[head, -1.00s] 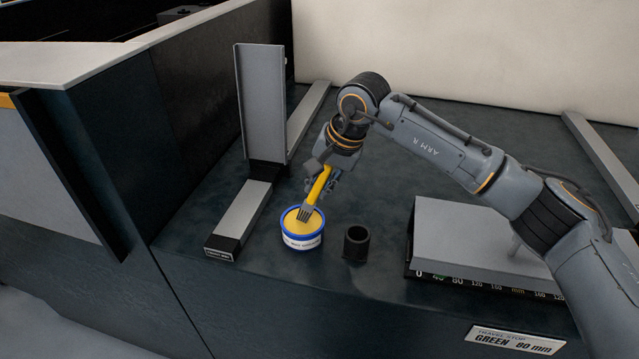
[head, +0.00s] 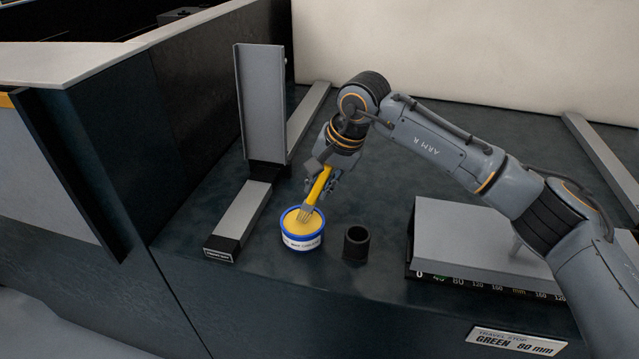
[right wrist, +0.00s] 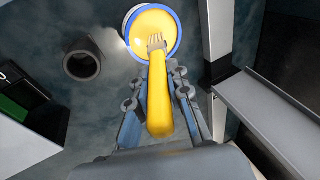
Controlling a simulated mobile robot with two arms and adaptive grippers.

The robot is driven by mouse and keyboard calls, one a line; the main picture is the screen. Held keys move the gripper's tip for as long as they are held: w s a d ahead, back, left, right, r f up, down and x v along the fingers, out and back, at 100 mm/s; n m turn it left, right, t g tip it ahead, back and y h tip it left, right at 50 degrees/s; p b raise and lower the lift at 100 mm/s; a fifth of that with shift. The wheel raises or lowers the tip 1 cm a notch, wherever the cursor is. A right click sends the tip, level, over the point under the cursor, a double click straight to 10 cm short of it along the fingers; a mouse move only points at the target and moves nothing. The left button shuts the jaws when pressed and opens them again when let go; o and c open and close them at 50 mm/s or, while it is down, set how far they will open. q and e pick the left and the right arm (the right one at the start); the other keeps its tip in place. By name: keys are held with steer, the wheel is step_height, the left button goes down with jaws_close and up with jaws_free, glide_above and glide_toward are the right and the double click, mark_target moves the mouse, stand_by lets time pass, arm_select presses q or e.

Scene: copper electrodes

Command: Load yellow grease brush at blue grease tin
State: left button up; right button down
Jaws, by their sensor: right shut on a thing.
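The yellow grease brush (head: 319,186) is held by my right gripper (head: 328,182), which is shut on its handle. The brush slants down to the left, and its grey bristle end is at the yellow grease in the blue-rimmed grease tin (head: 301,241). In the right wrist view the brush (right wrist: 158,100) lies between the fingers of my right gripper (right wrist: 160,95), with its bristles over the yellow surface of the tin (right wrist: 133,48). I cannot tell how deep the bristles are in the grease. My left gripper is not in view.
A black cup (head: 356,244) stands just right of the tin. A grey upright bracket (head: 262,100) with a flat rail (head: 244,218) is to the left. A grey block with a millimetre scale (head: 470,245) is at the right. The bench front edge is close.

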stand_by(0.3)
steer(key=shift+r+p, duration=1.45)
steer(key=shift+r, duration=2.05)
